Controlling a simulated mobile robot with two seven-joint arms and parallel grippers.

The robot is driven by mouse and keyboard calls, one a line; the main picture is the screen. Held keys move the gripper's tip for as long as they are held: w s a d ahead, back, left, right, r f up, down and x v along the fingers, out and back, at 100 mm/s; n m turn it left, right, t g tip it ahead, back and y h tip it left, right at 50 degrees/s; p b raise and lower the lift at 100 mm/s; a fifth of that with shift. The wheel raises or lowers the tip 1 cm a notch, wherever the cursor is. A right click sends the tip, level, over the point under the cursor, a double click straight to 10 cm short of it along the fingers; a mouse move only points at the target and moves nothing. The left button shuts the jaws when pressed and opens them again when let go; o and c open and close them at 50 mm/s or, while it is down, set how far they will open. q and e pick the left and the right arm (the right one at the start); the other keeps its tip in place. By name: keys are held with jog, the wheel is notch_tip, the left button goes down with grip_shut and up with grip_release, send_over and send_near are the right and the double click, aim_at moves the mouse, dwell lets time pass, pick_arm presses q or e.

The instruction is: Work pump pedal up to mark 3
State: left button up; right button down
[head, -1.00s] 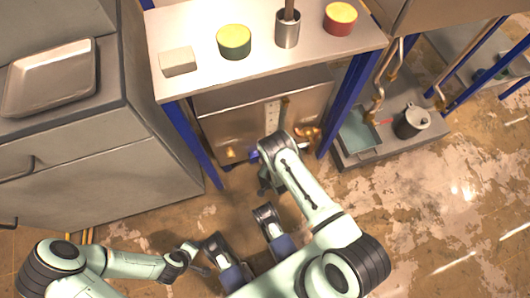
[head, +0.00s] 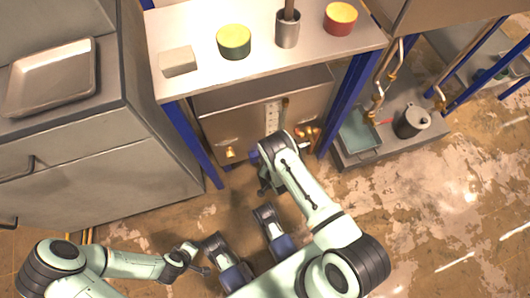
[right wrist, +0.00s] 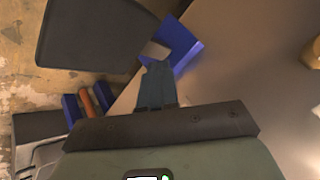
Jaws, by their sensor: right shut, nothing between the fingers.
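A blue piece (right wrist: 183,42), which looks like the pump pedal, lies just beyond my right fingertips in the right wrist view. In the head view only a bit of blue (head: 254,157) shows beside my right wrist. My right gripper (right wrist: 156,68) is shut and empty, its tips at or very near the blue piece; I cannot tell whether they touch. In the head view my arm mostly hides it. A pale upright scale (head: 272,115) stands on the metal box front; its marks are too small to read. My left gripper (head: 202,258) is low at the left, apart from everything, its fingers seemingly spread.
A metal table (head: 200,78) on blue legs stands over the metal box (head: 225,125), which has brass fittings. A grey cabinet (head: 90,160) is at the left. A low platform (head: 350,160) with a pot (head: 411,122) is at the right. The right foreground floor is clear.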

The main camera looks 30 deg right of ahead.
jog(key=shift+f, duration=0.2)
jog(key=shift+f+b, duration=0.25)
jog(key=shift+b, duration=0.1)
jog(key=shift+s+a+f+b, duration=0.1)
jog(key=shift+s+f+b, duration=0.1)
jog(key=shift+f+b, duration=0.55)
jog(key=shift+s+f+b, duration=0.2)
jog(key=shift+f+b, duration=0.25)
jog(key=shift+f, duration=0.5)
dwell(1.5)
jog(key=shift+r+p, duration=1.3)
jog(key=shift+r, duration=0.2)
jog(key=shift+w+r+p, duration=0.15)
jog(key=shift+r+p, duration=0.15)
jog(key=shift+r, duration=0.2)
jog(key=shift+w, duration=0.1)
